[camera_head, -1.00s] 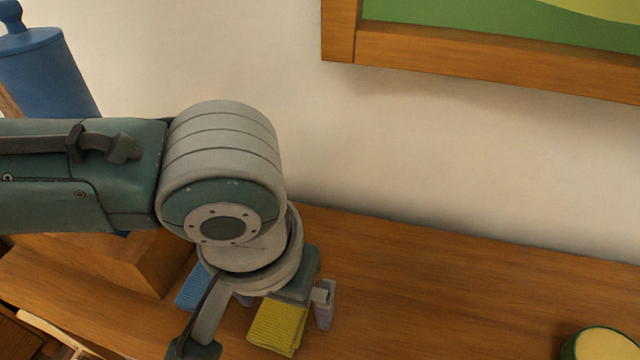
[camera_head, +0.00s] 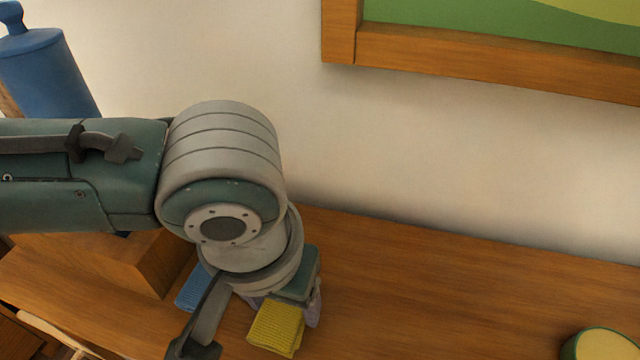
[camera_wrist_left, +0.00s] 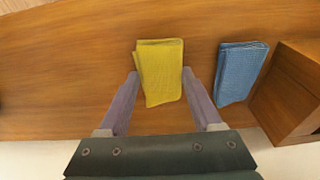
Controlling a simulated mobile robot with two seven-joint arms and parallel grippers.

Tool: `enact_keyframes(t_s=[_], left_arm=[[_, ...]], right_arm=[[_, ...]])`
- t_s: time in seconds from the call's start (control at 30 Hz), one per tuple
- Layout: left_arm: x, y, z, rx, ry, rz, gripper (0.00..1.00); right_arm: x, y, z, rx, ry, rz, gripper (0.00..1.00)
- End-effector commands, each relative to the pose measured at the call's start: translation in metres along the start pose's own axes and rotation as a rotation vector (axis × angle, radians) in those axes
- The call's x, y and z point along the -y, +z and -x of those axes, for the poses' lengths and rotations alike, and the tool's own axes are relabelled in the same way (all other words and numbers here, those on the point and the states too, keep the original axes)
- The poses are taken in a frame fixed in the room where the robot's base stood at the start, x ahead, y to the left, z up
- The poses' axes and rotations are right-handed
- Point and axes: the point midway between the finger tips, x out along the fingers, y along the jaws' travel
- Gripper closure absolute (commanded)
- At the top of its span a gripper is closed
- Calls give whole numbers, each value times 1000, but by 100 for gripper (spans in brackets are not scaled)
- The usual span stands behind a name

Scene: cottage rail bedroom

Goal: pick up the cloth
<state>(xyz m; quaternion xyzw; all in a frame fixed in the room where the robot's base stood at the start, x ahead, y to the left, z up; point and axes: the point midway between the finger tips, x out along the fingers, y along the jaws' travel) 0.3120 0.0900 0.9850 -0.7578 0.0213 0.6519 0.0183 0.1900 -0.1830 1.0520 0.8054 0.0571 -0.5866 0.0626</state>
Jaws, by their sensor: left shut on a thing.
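A folded yellow cloth (camera_head: 276,327) lies on the wooden surface below my left wrist. It also shows in the left wrist view (camera_wrist_left: 161,80), between the two fingers. My left gripper (camera_wrist_left: 160,73) is shut on the yellow cloth, one finger against each side edge. In the head view my wrist hides part of the cloth and most of the fingers. A folded blue cloth (camera_wrist_left: 239,72) lies beside it, apart from the gripper; it is partly hidden by my arm in the head view (camera_head: 194,289). My right gripper is not in view.
A wooden box-like block (camera_wrist_left: 290,95) stands close beside the blue cloth. A blue lidded canister (camera_head: 48,75) is at the far left. A green-rimmed round thing (camera_head: 600,344) sits at the lower right. The wooden surface (camera_head: 440,290) right of the gripper is clear up to the wall.

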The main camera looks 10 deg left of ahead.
Motion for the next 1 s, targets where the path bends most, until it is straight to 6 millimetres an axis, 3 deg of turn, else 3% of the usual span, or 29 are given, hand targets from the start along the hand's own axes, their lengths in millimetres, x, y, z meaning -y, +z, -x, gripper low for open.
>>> enact_keyframes(t_s=[0.23, 0.37, 0.8, 1.0], left_arm=[[0, -2, 8, -1, 2, 1, 87], [0, -5, 27, -2, 2, 0, 87], [-1, -24, 153, -6, 3, -2, 87], [0, -29, 187, -2, 1, 0, 87]], right_arm=[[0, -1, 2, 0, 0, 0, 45], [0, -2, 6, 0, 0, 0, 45], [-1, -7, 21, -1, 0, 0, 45], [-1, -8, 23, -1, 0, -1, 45]])
